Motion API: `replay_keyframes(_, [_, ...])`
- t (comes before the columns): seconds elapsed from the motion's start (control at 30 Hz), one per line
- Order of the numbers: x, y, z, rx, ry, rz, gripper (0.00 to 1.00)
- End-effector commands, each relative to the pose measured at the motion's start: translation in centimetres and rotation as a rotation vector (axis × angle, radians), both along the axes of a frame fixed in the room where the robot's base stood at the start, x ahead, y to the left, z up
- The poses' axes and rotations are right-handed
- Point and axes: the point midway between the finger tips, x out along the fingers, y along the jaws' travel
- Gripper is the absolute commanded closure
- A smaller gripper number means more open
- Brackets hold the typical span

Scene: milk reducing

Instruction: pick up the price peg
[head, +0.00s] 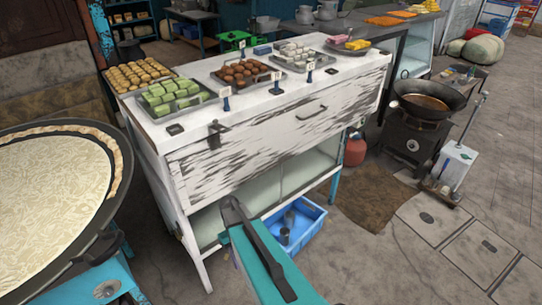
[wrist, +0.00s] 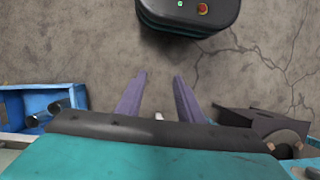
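Three price pegs stand along the front of the white stall top. Each is a small dark blue peg with a white card. The left price peg (head: 226,103) is before the green sweets, the middle price peg (head: 277,88) before the brown balls, and the right price peg (head: 310,76) before the white sweets. In the wrist view my gripper (wrist: 160,76) shows two purple fingers, apart, with bare ground beyond and no peg between them. My teal arm is low in front of the stall in the head view; the fingers cannot be made out there.
The white stall (head: 285,125) has a drawer front and glass below. A blue crate (head: 312,222) with metal cups is on the ground beside my arm. A large round pan (head: 112,145) is at left, a wok (head: 424,103) at right. Ground at front right is open.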

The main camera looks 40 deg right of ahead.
Motion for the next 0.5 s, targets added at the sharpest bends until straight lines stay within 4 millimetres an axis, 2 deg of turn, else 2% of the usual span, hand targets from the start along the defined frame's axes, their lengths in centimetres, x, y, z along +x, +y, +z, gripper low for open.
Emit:
replay_keyframes(0.03, [-1.7,1.6,-1.2,-0.002,0.014,0.007,0.66])
replay_keyframes(0.2, [-6.3,5.8,-4.3,-0.018,0.054,0.012,0.66])
replay_keyframes(0.5, [-15.2,11.4,-8.5,-0.057,0.118,0.024,0.66])
